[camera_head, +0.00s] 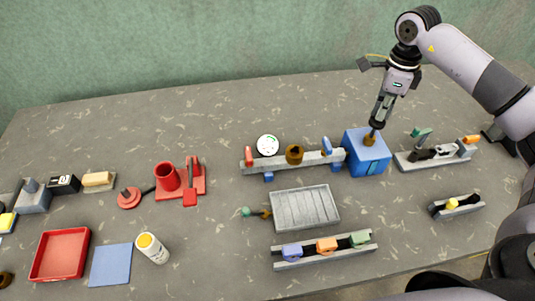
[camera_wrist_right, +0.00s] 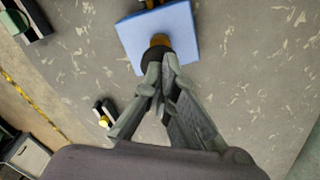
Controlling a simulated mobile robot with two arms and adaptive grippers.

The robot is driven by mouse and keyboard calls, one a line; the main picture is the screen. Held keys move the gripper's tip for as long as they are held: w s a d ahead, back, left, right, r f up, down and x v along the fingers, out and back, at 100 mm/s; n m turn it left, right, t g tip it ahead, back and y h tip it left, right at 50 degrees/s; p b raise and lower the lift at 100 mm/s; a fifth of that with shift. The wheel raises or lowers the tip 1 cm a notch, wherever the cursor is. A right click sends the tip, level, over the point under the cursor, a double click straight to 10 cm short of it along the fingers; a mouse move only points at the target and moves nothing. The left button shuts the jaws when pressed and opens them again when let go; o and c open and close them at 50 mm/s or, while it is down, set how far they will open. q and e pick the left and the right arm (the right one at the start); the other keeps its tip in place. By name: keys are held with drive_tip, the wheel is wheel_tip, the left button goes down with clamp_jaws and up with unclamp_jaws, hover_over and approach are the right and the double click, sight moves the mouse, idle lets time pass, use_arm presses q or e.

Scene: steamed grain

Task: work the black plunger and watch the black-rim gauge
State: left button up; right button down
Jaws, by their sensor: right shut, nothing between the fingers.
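A blue box (camera_head: 360,158) stands right of the table's middle, with a brown-gold stem (camera_head: 369,139) on top. In the right wrist view, a black plunger knob (camera_wrist_right: 155,60) sits above the gold collar (camera_wrist_right: 160,40) on the blue box (camera_wrist_right: 178,25). My right gripper (camera_head: 377,123) points down over the box with its fingers shut and empty. Its fingertips (camera_wrist_right: 155,75) are at the knob and seem to touch or nearly touch it; they partly hide it. A round white-faced gauge with a dark rim (camera_head: 267,145) lies left of the box; its reading is too small to tell. My left gripper is out of view.
A grey tray (camera_head: 305,208) and a rail with coloured blocks (camera_head: 323,249) lie in front. The table behind the box is clear.

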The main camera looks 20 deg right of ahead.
sight(377, 123)
drive_tip(key=shift+f+b, duration=1.25)
drive_tip(key=shift+f, duration=0.85)
wheel_tip(377, 123, up, 8)
drive_tip(key=p, duration=0.6)
drive_tip(key=shift+f, duration=0.1)
